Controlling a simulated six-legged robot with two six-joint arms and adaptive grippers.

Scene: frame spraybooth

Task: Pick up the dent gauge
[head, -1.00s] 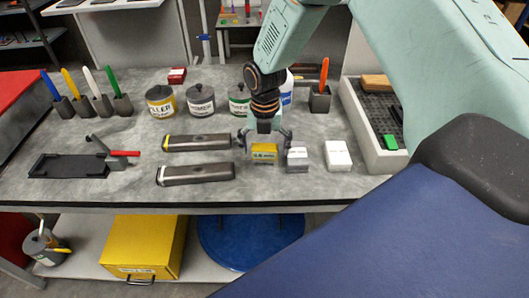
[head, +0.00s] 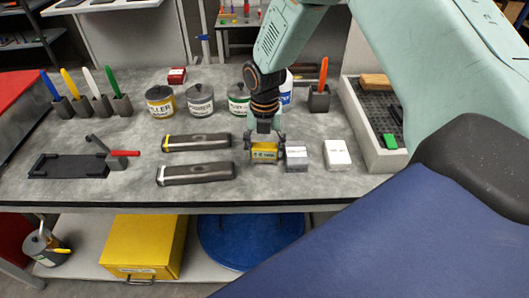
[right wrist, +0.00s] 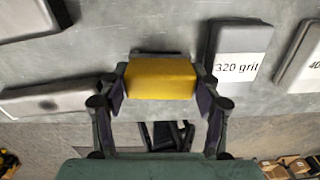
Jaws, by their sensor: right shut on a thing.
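A small yellow block (head: 264,151) with a dark label lies near the bench's front edge. The label is too small to read, so I cannot tell from it whether this is the dent gauge. My right gripper (head: 264,140) points down from above and is shut on the block, one finger on each side. In the right wrist view, both fingers of the right gripper (right wrist: 160,88) touch the ends of the yellow block (right wrist: 160,78). I see no clear gap under it. My left gripper is not in view.
Close right are a grey block (head: 297,164) marked 320 grit in the wrist view and a white-topped block (head: 337,160). Two long sanding tools (head: 195,174) lie left. Labelled cans (head: 200,101) stand behind. A grey tray (head: 366,136) is right.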

